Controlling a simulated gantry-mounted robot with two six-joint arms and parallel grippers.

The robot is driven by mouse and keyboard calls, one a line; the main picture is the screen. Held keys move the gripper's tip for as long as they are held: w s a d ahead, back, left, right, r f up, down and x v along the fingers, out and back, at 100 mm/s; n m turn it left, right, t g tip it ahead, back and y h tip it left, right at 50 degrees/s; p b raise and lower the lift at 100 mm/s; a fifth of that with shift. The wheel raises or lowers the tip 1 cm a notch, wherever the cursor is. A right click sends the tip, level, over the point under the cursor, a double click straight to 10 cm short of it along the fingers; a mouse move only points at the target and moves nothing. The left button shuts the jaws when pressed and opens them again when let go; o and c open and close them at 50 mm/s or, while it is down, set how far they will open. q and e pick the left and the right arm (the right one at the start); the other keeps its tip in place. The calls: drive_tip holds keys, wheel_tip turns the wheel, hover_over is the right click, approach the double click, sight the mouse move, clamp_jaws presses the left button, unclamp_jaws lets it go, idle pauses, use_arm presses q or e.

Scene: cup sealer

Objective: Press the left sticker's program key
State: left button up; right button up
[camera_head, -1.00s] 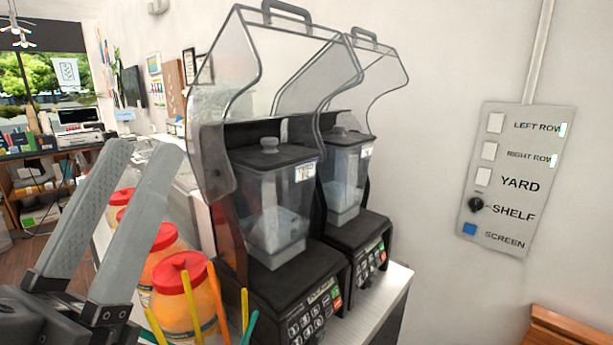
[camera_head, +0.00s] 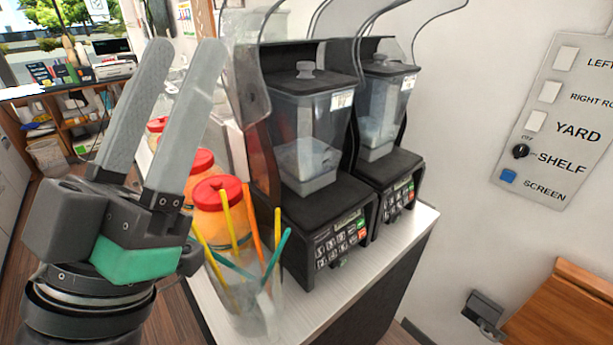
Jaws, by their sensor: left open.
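Two black blenders with clear jars stand side by side on a counter. The left blender (camera_head: 312,205) has a white sticker (camera_head: 342,100) on its jar, and the right blender (camera_head: 385,150) has one (camera_head: 409,82) too. The stickers' print is too small to read. The left blender's keypad (camera_head: 341,243) has dark keys plus a green and a red one. The right blender's keypad (camera_head: 399,196) looks similar. My left gripper (camera_head: 186,52) is open and empty, fingers pointing up, left of the blenders and apart from both keypads. My right gripper is out of view.
Red-lidded jars (camera_head: 221,196) and a clear cup of colored straws (camera_head: 258,303) stand between my left gripper and the left blender. The counter (camera_head: 330,310) has a little bare room in front. A switch panel (camera_head: 560,120) hangs on the right wall.

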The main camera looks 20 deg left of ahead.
use_arm(q)
drive_tip(key=shift+c, duration=0.3)
clamp_jaws()
idle(1.5)
